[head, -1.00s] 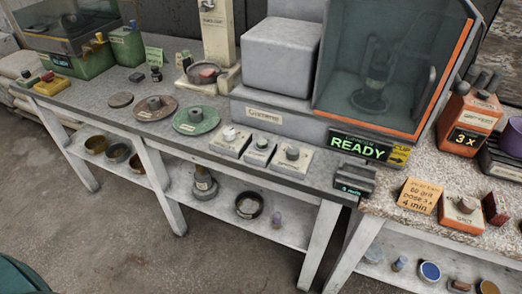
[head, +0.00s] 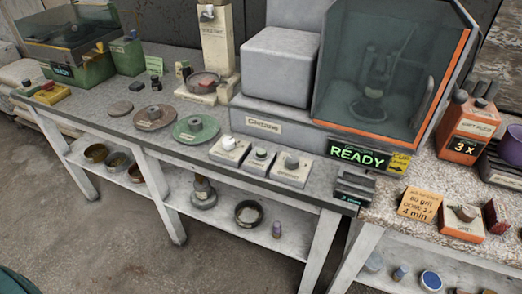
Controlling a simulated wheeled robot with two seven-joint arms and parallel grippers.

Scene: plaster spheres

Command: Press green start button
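Three small pale control boxes stand in a row on the grey bench, in front of the large grey machine (head: 272,112). The middle box (head: 258,164) carries a small button (head: 261,154) that looks greyish green, and its label is too small to read. The left box (head: 226,156) has a white knob, and the right box (head: 289,175) has a grey knob. A display (head: 357,155) to their right shows READY in green letters. Neither of my grippers is in view, and nothing touches the boxes.
Green and brown discs (head: 195,129) lie left of the boxes. A dark small device (head: 353,186) sits at the bench's right edge. An orange unit (head: 468,128) marked 3x and a labelled card (head: 419,204) stand on the speckled right table. The floor (head: 130,250) in front is clear.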

